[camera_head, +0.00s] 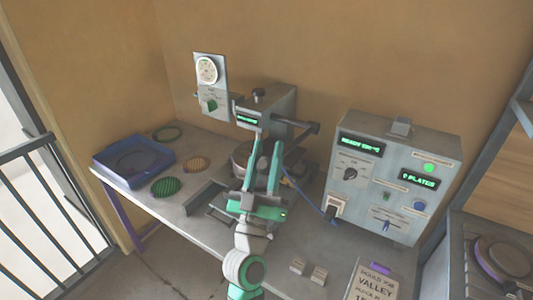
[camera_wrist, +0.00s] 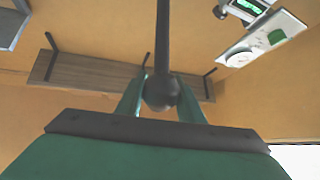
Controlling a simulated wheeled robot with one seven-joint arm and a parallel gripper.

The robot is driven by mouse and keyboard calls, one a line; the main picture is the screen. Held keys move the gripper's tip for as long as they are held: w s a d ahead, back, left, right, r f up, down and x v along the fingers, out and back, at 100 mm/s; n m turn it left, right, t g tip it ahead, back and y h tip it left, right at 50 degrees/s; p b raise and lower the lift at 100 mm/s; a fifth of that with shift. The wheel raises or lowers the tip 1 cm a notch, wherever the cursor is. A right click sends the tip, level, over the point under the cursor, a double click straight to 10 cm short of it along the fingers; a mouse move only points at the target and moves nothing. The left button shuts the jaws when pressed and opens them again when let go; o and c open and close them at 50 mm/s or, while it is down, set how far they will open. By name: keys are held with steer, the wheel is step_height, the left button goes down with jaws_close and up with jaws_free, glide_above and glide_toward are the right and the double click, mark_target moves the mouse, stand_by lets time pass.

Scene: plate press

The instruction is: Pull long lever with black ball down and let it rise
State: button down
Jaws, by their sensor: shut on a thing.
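The black ball (camera_wrist: 161,93) on the end of the long dark lever (camera_wrist: 163,35) shows in the wrist view. My gripper (camera_wrist: 162,98) has a green finger on either side of the ball and is shut on it. In the head view my gripper (camera_head: 266,148) is in front of the grey press (camera_head: 281,101), with its green fingers reaching toward it. I cannot make out the ball there. My arm and fingers hide part of the press's lower front.
A grey control box (camera_head: 390,175) with green displays stands right of the press. A blue tray (camera_head: 133,160) and several round patterned plates, one green (camera_head: 166,187), lie on the table's left. A dial panel (camera_head: 208,85) is behind. A hot plate (camera_head: 495,258) is at far right.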

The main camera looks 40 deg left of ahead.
steer(key=c, duration=1.3)
jaws_free()
steer(key=shift+s+a+r+y, duration=0.2)
steer(key=shift+s+r+y, duration=0.15)
steer(key=shift+s, duration=0.1)
steer(key=shift+c, duration=0.2)
steer(key=shift+o, duration=0.4)
steer(key=shift+w+d+f, duration=0.1)
steer(key=shift+w+f, duration=0.05)
steer(key=shift+w, duration=0.05)
steer(key=v, duration=1)
steer(key=shift+s, duration=0.35)
steer(key=shift+d+f, duration=0.1)
steer(key=shift+f, duration=0.1)
